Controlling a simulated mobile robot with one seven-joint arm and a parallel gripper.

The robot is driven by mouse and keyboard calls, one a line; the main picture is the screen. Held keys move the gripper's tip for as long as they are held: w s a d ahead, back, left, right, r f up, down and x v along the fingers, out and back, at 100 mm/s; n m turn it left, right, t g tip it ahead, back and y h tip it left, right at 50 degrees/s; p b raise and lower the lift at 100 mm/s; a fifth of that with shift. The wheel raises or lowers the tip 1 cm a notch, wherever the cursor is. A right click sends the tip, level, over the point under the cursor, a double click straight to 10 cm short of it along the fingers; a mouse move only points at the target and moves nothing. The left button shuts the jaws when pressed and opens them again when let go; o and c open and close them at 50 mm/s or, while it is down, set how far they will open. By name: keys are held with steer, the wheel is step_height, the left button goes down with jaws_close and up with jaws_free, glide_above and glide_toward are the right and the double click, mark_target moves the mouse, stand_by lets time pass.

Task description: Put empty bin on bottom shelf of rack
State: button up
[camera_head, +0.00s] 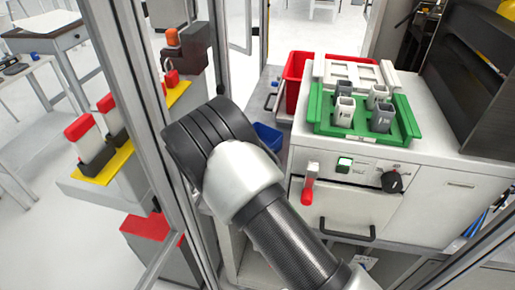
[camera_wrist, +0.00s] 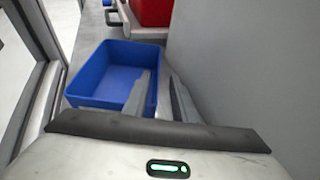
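An empty blue bin (camera_wrist: 105,78) sits on a grey surface in the wrist view. In the head view, only part of the blue bin (camera_head: 267,137) shows, behind my arm and beside the white cabinet. My gripper (camera_wrist: 159,76) is at the bin's right side in the wrist view. Its fingers are apart, the left one over the bin's inside and the right one outside the right wall. I cannot tell if either touches the wall. My arm hides the fingers in the head view. A dark shelved unit (camera_head: 470,75) stands at the right; I cannot tell if it is the rack.
A red bin (camera_head: 296,70) stands behind the blue one; it also shows in the wrist view (camera_wrist: 152,12). The white cabinet (camera_head: 440,185) carries a green tray (camera_head: 325,128) with several grey holders. A metal frame post (camera_head: 135,90) stands left of my arm.

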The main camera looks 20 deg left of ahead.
mark_target(272, 147)
steer(key=x, duration=0.5)
steer(key=shift+w+f+p, duration=0.1)
steer(key=shift+w+p, duration=0.25)
steer(key=shift+w, duration=0.05)
jaws_close()
